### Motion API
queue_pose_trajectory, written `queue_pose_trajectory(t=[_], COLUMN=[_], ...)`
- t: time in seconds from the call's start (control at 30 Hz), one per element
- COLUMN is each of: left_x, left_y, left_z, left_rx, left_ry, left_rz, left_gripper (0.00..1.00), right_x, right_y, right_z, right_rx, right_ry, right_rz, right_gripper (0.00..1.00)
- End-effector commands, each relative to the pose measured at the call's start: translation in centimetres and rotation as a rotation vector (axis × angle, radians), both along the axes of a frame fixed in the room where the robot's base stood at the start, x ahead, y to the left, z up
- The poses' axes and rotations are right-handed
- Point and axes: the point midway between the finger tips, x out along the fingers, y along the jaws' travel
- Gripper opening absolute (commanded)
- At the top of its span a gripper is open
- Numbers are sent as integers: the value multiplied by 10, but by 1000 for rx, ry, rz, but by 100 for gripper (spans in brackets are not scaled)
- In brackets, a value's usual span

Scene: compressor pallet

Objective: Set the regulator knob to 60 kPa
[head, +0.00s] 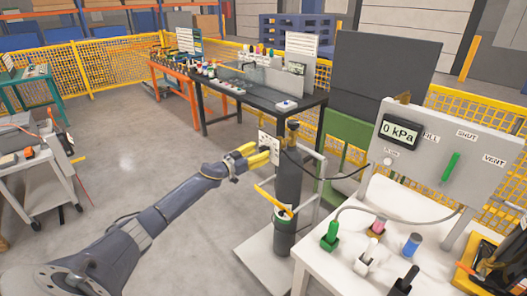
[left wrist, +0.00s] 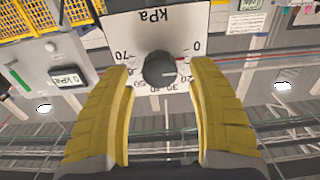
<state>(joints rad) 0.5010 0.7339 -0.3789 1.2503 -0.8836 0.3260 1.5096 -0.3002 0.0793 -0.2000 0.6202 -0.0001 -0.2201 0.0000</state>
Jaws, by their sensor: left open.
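The regulator knob (left wrist: 159,70) is a dark round knob on a white kPa dial plate (left wrist: 125,28), which appears upside down in the left wrist view. A small reddish mark on the knob points right, toward the low numbers near 0 and 10. In the head view the plate (head: 267,140) is by the top of a dark gas cylinder (head: 288,188). My left gripper (left wrist: 161,68) is open, its yellow fingers either side of the knob with visible gaps. It also shows in the head view (head: 262,153). The pressure display (head: 401,133) reads 0 kPa. My right gripper is not in view.
A grey panel (head: 482,150) with a green handle (head: 451,166) stands at the right. A white table (head: 335,266) before it holds several coloured fittings. A dark hose runs from the cylinder top. Open floor (head: 150,165) lies left of the cylinder.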

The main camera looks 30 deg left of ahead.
Motion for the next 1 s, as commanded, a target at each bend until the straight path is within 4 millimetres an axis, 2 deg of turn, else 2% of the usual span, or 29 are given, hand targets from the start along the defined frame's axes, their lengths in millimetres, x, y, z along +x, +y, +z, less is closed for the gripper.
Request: queue_pose_trajectory(t=[0.23,0.7,1.0], left_x=[19,23,23], left_y=[-6,-8,-8], left_z=[0,0,0], left_rx=[0,0,0], left_ry=[0,1,1], left_rz=[1,0,0], left_gripper=[59,59,24], right_x=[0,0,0], right_y=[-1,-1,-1], right_z=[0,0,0], right_rx=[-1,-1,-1], right_ry=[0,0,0], right_rz=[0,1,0], right_gripper=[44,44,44])
